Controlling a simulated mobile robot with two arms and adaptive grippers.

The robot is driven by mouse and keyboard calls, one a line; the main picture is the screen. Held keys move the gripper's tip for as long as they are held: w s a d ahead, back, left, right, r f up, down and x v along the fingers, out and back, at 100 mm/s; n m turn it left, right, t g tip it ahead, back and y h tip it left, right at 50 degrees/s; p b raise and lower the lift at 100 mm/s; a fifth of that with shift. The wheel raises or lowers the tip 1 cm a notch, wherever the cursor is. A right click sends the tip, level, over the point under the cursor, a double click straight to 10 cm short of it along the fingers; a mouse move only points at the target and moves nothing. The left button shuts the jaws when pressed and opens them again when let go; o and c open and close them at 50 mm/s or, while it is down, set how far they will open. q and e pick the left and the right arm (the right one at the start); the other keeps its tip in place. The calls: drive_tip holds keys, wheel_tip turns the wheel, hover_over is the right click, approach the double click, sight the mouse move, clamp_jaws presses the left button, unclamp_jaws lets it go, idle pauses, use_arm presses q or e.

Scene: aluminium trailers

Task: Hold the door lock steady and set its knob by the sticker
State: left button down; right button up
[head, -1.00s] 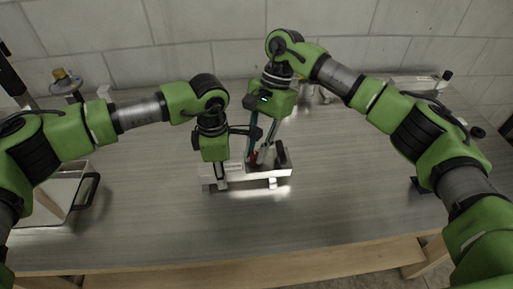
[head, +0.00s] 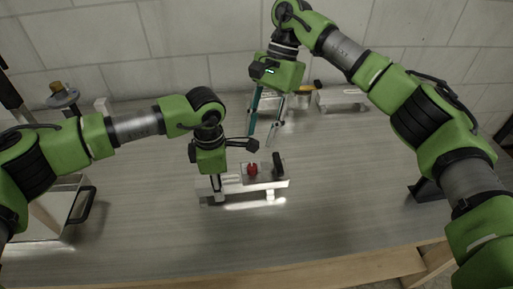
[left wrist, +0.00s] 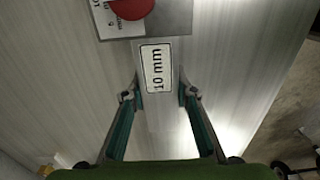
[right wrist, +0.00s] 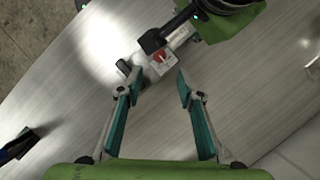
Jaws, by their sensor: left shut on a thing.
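The door lock is a long pale metal bar (head: 240,188) with a plate, a red knob (head: 252,169) and a black handle (head: 278,164). A white sticker (left wrist: 156,68) reading "10 mm" lies on the bar below the knob plate in the left wrist view. My left gripper (left wrist: 158,95) is shut across the bar beside the sticker, at the lock's left end in the head view. My right gripper (head: 263,137) is open and empty, above and behind the lock. In the right wrist view the red knob (right wrist: 158,57) shows beyond its spread fingertips (right wrist: 159,74).
A metal tray (head: 48,232) with a black handle stands at the left. A disc-shaped fixture (head: 62,98) stands at the back left. Another metal assembly (head: 342,99) lies at the back right. The wooden front edge (head: 300,268) and nearby tabletop are clear.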

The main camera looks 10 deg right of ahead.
drive_tip(key=shift+v, duration=1.6)
use_arm(q)
drive_tip(key=c, duration=1.6)
unclamp_jaws()
drive_tip(key=shift+o, duration=0.2)
drive_tip(key=shift+r, duration=0.1)
